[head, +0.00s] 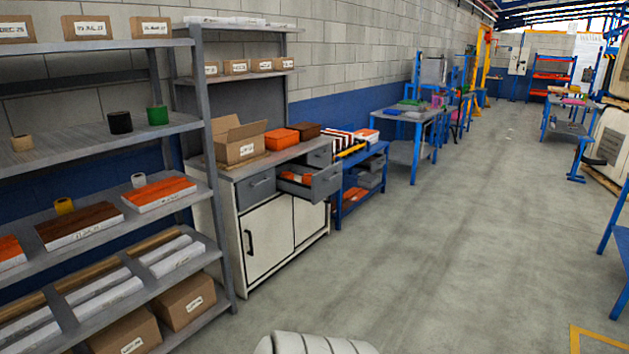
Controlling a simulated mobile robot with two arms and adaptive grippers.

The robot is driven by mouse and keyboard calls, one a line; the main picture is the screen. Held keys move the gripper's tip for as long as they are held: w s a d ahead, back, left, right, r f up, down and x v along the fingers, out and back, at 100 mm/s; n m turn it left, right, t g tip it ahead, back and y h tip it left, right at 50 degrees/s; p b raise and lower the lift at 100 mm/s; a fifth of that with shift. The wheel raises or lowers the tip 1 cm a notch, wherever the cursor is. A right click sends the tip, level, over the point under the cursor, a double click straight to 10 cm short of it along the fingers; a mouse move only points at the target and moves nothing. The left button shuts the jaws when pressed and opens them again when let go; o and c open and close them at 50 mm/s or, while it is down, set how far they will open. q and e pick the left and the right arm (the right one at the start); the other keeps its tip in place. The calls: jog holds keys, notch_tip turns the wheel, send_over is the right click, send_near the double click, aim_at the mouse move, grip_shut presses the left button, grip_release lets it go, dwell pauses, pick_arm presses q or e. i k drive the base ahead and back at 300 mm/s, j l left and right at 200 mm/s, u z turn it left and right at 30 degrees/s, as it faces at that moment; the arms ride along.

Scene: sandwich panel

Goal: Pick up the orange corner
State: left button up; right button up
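No piece is clearly recognisable as an orange corner from here. Small orange items (297,178) lie in an open drawer (325,181) of the grey-and-white cabinet (270,240), too small to make out their shape. An orange box (281,139) sits on the cabinet top beside a brown box (306,130). Neither of my grippers is in view.
A grey shelf rack (105,140) with boxes, tape rolls and orange and brown stacks stands on the left. An open cardboard box (240,140) is on the cabinet. Blue workbenches (418,122) line the wall further back. The concrete floor (430,260) is clear.

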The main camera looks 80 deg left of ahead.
aim_at(305, 179)
jog(key=u, duration=2.8)
jog(key=i+u, duration=0.15)
jog(key=i, duration=0.4)
jog(key=i+l+u, duration=0.15)
jog(key=i, duration=0.35)
jog(key=i+l+u, duration=0.15)
jog(key=i, duration=0.4)
jog(key=i+l+u, duration=0.15)
jog(key=i, duration=0.35)
jog(key=i+l+u, duration=0.15)
jog(key=i+l, duration=0.2)
jog(key=i, duration=0.15)
